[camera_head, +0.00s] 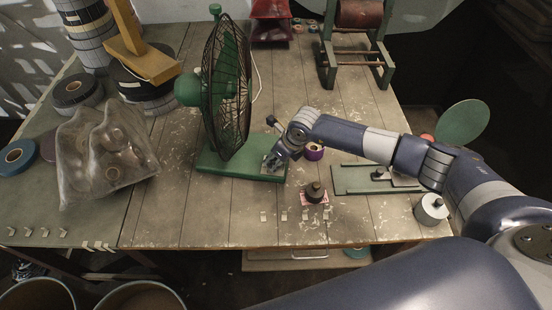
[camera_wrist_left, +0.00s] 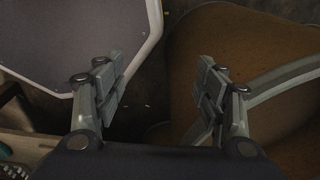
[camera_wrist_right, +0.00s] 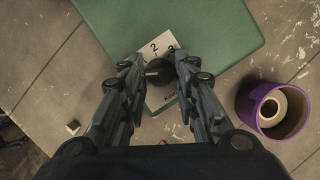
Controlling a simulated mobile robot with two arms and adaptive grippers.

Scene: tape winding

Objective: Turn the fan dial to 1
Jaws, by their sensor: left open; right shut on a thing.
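The green desk fan (camera_head: 226,90) stands on the table with its flat green base (camera_head: 225,165) toward the front. It also shows in the right wrist view, where the base (camera_wrist_right: 190,25) carries a white label (camera_wrist_right: 150,48) with a "2" and part of another mark. The black fan dial (camera_wrist_right: 159,71) sits on that label. My right gripper (camera_wrist_right: 158,80) is shut on the dial, with a finger on each side of it. In the head view my right gripper (camera_head: 273,160) is at the base's right end. My left gripper (camera_wrist_left: 155,85) is open and empty, away from the fan.
A purple tape roll (camera_head: 314,151) stands just right of my right gripper and also shows in the right wrist view (camera_wrist_right: 250,107). A dark weight-like object (camera_head: 315,192) sits in front. A plastic bag (camera_head: 103,155) lies at left.

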